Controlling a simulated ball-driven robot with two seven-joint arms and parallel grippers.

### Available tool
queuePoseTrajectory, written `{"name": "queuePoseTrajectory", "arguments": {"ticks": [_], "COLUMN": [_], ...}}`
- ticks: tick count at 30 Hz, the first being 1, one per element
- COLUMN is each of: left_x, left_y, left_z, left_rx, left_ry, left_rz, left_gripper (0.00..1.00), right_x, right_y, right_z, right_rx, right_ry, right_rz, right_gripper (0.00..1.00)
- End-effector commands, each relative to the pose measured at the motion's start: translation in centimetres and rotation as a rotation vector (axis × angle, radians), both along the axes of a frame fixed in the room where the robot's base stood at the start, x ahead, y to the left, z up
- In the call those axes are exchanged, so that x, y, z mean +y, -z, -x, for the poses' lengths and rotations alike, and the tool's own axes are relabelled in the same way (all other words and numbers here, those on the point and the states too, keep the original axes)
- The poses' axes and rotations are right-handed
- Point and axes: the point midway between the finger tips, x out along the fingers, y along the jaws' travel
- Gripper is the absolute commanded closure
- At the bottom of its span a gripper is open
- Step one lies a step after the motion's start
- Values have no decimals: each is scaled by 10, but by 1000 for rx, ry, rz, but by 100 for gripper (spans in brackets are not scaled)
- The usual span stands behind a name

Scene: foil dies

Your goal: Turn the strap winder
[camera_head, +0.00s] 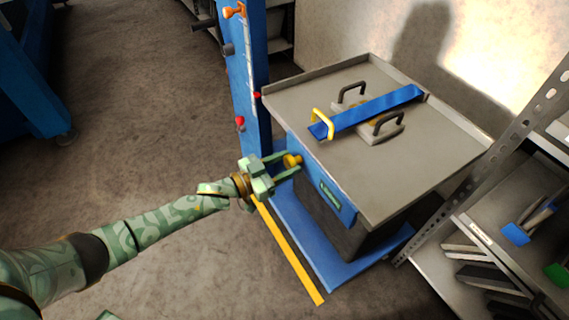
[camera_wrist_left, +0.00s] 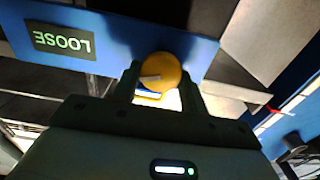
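The strap winder is a yellow-orange knob (camera_head: 292,161) on the blue front panel (camera_head: 335,199) of a grey-topped bench. In the left wrist view the knob (camera_wrist_left: 161,71) sits between my fingertips. My left gripper (camera_head: 285,164) is open, with one finger on each side of the knob; I cannot tell whether either finger touches it. A small display (camera_wrist_left: 60,40) on the panel reads "LOOSE", upside down in the wrist view. A blue strap (camera_head: 375,110) runs over a grey die with two dark handles on the bench top.
A yellow hook-like bracket (camera_head: 322,123) is at the strap's near end. A blue post (camera_head: 247,80) with coloured knobs stands left of the bench (camera_head: 430,150). A metal shelf rack (camera_head: 480,235) stands close on the right. The floor at left is mostly clear.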

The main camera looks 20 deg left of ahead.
Motion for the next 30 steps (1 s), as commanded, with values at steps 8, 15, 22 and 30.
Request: {"name": "queuePoseTrajectory", "arguments": {"ticks": [8, 15, 22, 30], "left_x": [0, 0, -1, -1], "left_y": [0, 0, 0, 2], "left_z": [0, 1, 1, 2], "left_rx": [-17, -94, -217, -372], "left_ry": [-1, -1, -1, -1], "left_rz": [-22, -119, -280, -481], "left_gripper": [79, 79, 79, 79], "right_x": [3, 11, 13, 10], "right_y": [0, -2, -3, -2], "right_z": [2, 3, 4, 3], "right_rx": [4, 2, -1, -2], "right_ry": [4, 12, 18, 16], "right_rz": [-3, -14, -16, -13], "right_gripper": [100, 100, 100, 100]}}
